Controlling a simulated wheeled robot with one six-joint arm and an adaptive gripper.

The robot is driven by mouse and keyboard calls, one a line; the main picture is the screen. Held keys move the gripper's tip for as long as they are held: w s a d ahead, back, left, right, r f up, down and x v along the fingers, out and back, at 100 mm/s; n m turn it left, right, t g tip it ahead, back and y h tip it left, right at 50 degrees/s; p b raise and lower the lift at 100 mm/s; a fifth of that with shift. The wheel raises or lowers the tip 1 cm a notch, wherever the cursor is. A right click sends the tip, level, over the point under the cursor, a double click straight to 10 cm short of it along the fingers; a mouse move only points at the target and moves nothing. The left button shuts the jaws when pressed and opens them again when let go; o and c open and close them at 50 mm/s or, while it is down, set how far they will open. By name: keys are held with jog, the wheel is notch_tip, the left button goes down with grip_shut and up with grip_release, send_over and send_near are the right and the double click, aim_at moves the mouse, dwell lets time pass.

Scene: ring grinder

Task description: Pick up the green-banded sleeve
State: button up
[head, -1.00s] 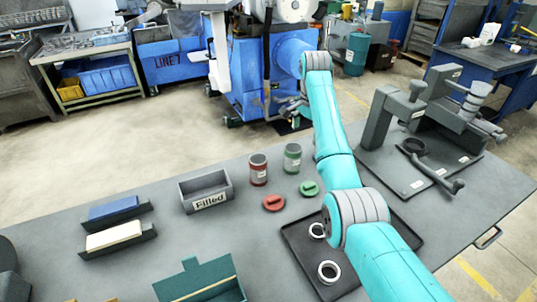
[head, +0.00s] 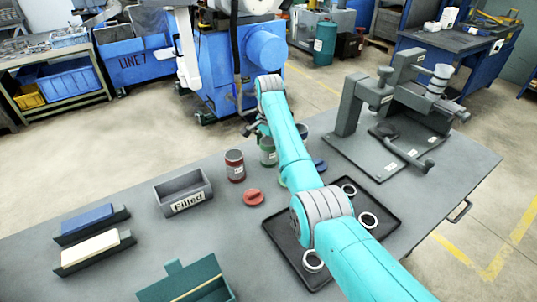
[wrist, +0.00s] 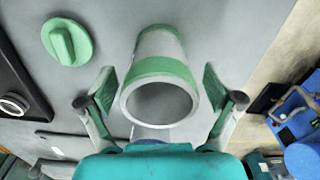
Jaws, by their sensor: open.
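The green-banded sleeve (wrist: 165,68) is a grey open cylinder with a green band near its rim. In the wrist view it stands between the two fingers of my gripper (wrist: 158,88), with gaps visible on both sides. My gripper is open and empty. In the head view the sleeve (head: 268,152) stands on the grey table, partly covered by my arm. My gripper (head: 254,126) shows small behind it there, its fingers hard to make out.
A red-banded sleeve (head: 235,166) stands left of it, with a red lid (head: 253,197) in front. A green lid (wrist: 67,41) lies close by. A black tray (head: 283,246) holds white rings. A bin labelled Filled (head: 184,192) and a grey fixture (head: 352,108) stand around.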

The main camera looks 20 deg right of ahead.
notch_tip(320, 180, down, 2)
jog(key=shift+f, duration=0.1)
jog(key=c, duration=1)
jog(key=shift+c, duration=0.3)
